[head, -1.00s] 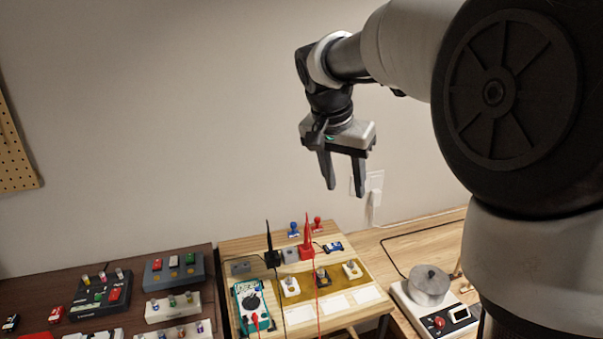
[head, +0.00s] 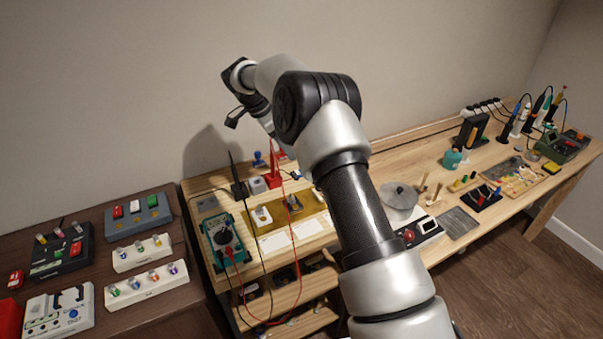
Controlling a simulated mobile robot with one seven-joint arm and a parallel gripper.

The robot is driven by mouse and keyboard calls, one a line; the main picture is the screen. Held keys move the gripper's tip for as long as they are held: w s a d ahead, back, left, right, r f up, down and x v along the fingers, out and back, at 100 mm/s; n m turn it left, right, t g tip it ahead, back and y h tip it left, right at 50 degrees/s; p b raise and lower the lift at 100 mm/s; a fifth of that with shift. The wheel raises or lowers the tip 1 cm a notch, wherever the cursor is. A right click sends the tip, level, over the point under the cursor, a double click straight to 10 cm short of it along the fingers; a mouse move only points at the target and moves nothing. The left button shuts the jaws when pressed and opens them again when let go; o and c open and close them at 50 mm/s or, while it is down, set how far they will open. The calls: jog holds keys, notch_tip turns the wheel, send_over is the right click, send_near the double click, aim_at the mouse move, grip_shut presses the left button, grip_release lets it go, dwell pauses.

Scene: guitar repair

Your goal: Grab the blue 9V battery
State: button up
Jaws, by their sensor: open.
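Only a dark part of the gripper shows, with the rest hidden behind my arm. It is open and I see nothing held in it.
A teal multimeter (head: 223,240) with red and black leads stands at the bench's left. The black probe holder (head: 239,188) and red probe holder (head: 275,178) rise tall near the block.

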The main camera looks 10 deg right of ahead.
aim_at(298, 172)
jog(key=x, duration=0.5)
jog(key=p+x, duration=0.1)
jog(key=x, duration=0.5)
jog(key=shift+w+f, duration=0.1)
jog(key=shift+w, duration=0.15)
grip_shut()
